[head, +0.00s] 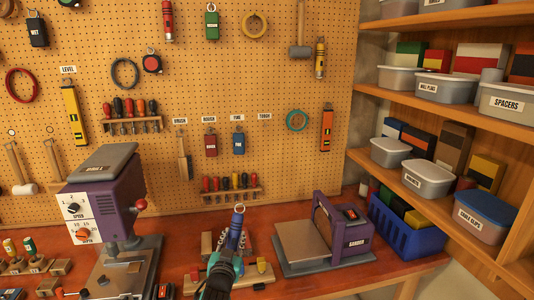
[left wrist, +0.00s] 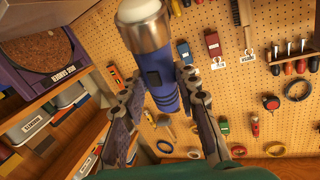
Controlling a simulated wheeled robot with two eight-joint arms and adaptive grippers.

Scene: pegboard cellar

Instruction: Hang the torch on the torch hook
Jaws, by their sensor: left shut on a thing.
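The torch has a blue body and a silver head, seen close up in the left wrist view (left wrist: 160,62). In the head view its blue body (head: 235,228) stands roughly upright above the bench, with a ring on top. My left gripper (head: 226,260) is shut on the torch; its two fingers flank the body in the left wrist view (left wrist: 160,88). The torch is below and left of that label. My right gripper is out of view.
A red item (head: 210,145), a blue item (head: 239,143) and a brush (head: 183,155) hang left of the label; a teal ring (head: 297,121) hangs right. A screwdriver rack (head: 232,191) is below. A sander (head: 325,235) and drill press (head: 105,200) flank the gripper.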

